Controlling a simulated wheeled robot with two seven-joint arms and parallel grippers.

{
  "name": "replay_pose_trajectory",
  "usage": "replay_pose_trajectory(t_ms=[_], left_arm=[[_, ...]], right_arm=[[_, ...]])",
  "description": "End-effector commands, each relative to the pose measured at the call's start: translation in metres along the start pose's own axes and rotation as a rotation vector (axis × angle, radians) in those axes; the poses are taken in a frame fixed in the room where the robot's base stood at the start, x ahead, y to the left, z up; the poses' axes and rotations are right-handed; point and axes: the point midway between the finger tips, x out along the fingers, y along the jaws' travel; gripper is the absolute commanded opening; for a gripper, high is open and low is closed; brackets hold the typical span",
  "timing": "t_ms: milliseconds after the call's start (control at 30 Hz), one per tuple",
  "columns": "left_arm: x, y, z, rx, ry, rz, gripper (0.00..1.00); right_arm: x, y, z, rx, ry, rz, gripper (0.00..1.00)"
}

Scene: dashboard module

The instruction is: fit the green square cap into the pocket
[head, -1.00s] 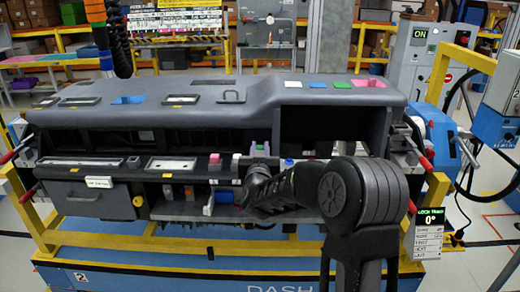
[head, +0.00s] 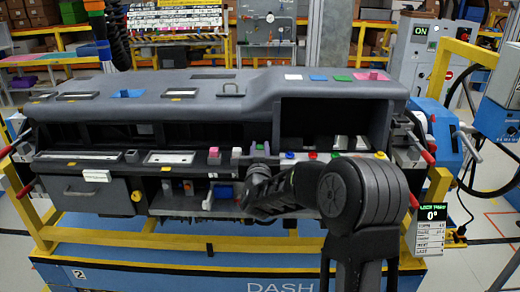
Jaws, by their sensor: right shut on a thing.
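My right gripper (head: 260,155) is at the front ledge of the dashboard, left of the open bay, with my dark arm reaching in from the lower right. It is shut on a small green piece, which I take for the green square cap (head: 268,147); it shows small at the fingertips beside a purple patch. The cap's underside is hidden by the gripper. Which opening is its pocket I cannot tell. A flat green square (head: 342,78) also shows on the dashboard top. My left gripper is out of view.
The dashboard (head: 200,110) spans the picture on a yellow frame.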

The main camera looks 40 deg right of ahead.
Motion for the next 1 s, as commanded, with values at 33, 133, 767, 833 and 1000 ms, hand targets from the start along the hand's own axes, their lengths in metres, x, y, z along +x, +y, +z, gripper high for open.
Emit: replay_pose_trajectory(t_ms=[33, 133, 767, 833, 1000], left_arm=[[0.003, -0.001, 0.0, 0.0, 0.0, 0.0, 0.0], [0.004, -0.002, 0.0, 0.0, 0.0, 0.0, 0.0], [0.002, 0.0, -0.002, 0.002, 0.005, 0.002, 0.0], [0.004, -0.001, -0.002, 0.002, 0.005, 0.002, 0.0], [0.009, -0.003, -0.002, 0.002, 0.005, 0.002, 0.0]], right_arm=[[0.0, 0.0, 0.002, 0.0, 0.0, 0.0, 0.0], [0.0, 0.0, 0.004, 0.0, 0.0, 0.0, 0.0], [0.0, 0.0, 0.003, 0.0, 0.0, 0.0, 0.48], [-0.005, 0.0, 0.004, 0.001, 0.0, -0.001, 0.48], [-0.028, 0.0, 0.004, 0.001, 0.001, -0.002, 0.48]])
